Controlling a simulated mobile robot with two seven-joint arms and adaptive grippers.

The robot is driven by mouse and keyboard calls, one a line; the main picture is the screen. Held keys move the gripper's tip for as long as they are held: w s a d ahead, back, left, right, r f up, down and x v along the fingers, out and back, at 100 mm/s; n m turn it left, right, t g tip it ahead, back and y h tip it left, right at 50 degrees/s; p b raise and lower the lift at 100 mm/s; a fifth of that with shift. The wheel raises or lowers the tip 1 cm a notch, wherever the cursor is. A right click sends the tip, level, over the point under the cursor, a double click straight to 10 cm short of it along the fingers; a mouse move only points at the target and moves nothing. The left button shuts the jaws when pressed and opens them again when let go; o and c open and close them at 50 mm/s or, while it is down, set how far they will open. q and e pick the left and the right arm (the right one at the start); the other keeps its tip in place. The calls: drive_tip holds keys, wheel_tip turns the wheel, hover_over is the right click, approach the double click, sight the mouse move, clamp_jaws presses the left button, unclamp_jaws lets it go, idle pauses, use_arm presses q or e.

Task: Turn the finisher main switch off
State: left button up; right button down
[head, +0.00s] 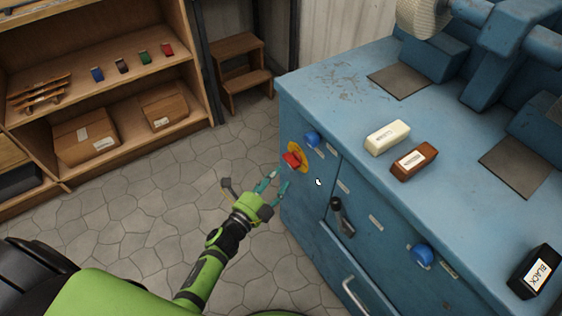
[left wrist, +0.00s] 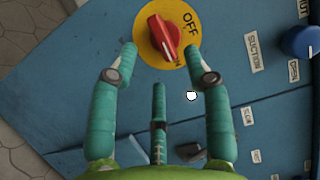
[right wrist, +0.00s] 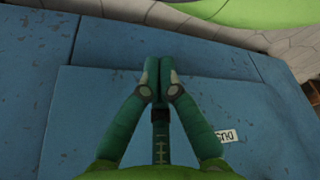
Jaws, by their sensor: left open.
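The main switch is a red knob (head: 291,159) on a round yellow plate (head: 303,151), on the blue finisher's front near its left corner. In the left wrist view the red knob (left wrist: 163,38) lies tilted from upper left to lower right, and its bar is not lined up with the OFF lettering on the yellow plate (left wrist: 145,55). My left gripper (head: 280,178) is open just short of the knob. Its fingertips (left wrist: 160,52) appear on either side of the knob, without clear contact. My right gripper (right wrist: 158,65) is shut and empty before a blue panel.
Blue knobs (head: 312,139) (head: 422,255) and a black lever (head: 341,215) are on the finisher front (head: 300,205). A white block (head: 388,137), a brown block (head: 414,162) and a black box (head: 535,271) lie on its top. Shelves (head: 110,80) stand left. Tiled floor (head: 150,190) is clear.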

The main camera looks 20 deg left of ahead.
sight(292, 160)
use_arm(q)
drive_tip(key=x, duration=0.5)
drive_tip(key=shift+w+d, duration=0.1)
drive_tip(key=shift+w, duration=0.2)
clamp_jaws()
